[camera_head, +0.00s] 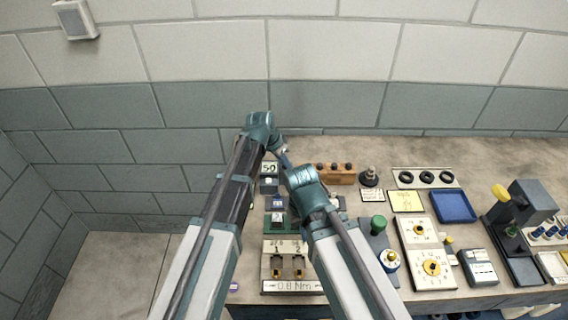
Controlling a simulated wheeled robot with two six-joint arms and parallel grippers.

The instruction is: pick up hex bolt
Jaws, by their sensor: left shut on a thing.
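My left gripper (283,151) reaches in from the left and is the higher one, over the back of the bench near the wall. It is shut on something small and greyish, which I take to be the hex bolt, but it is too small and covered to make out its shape. My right gripper (286,161) is just below and very close to it, mostly hidden by its own teal wrist. I cannot tell whether its jaws are open or shut. No other hex bolt can be made out clearly.
A wooden block with black pegs (343,178), a black knobbed base (370,179) and black rings on a panel (425,187) stand right. Further right are a blue tray (454,206) and a dark press (530,205). A numbered stand (267,271) sits between my arms.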

